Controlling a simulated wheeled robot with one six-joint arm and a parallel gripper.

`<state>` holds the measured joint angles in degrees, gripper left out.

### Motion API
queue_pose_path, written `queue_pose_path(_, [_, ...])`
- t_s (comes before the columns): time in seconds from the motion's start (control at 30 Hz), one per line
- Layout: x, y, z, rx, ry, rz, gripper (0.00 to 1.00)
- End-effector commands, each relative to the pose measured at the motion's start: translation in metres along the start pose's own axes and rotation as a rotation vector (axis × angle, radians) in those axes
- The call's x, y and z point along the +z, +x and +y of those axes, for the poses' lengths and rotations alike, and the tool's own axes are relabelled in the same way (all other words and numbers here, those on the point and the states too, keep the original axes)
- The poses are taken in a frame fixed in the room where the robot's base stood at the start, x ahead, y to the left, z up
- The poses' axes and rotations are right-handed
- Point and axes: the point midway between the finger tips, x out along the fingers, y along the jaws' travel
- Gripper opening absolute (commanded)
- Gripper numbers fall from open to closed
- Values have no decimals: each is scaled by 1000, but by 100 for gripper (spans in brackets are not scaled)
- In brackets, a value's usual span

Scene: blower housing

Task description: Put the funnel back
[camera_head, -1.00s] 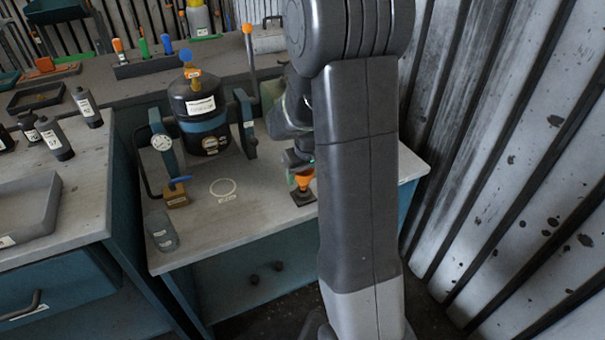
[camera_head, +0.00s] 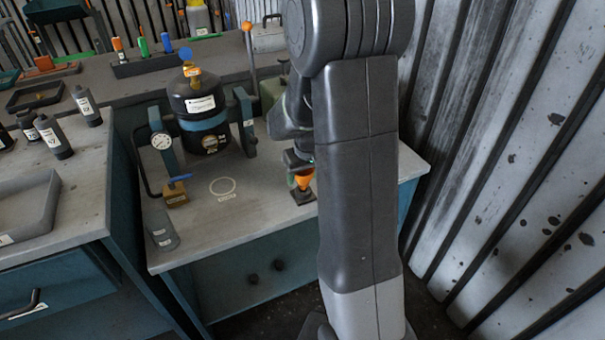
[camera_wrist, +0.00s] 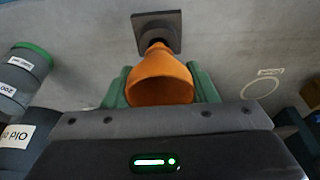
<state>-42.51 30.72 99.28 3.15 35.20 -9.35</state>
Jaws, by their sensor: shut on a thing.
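The orange funnel (camera_head: 303,181) is upright at the right part of the workbench, with its spout down at a small dark square stand (camera_head: 303,196). In the wrist view the funnel (camera_wrist: 161,78) sits between the green fingers of my gripper (camera_wrist: 162,88), which is shut on it. The spout end meets the stand (camera_wrist: 157,30); I cannot tell how deep it sits. In the head view my gripper (camera_head: 300,170) is partly hidden behind my arm.
A labelled circle (camera_head: 223,187) marks bare bench left of the stand. Labelled containers (camera_wrist: 28,75) are close at left in the wrist view.

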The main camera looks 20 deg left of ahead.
Motion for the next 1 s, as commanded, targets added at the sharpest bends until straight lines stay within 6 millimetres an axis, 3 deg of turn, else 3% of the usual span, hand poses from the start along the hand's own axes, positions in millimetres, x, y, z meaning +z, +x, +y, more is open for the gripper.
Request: queue_pose_path(1.0, [2, 9, 0, 0, 0, 0, 40])
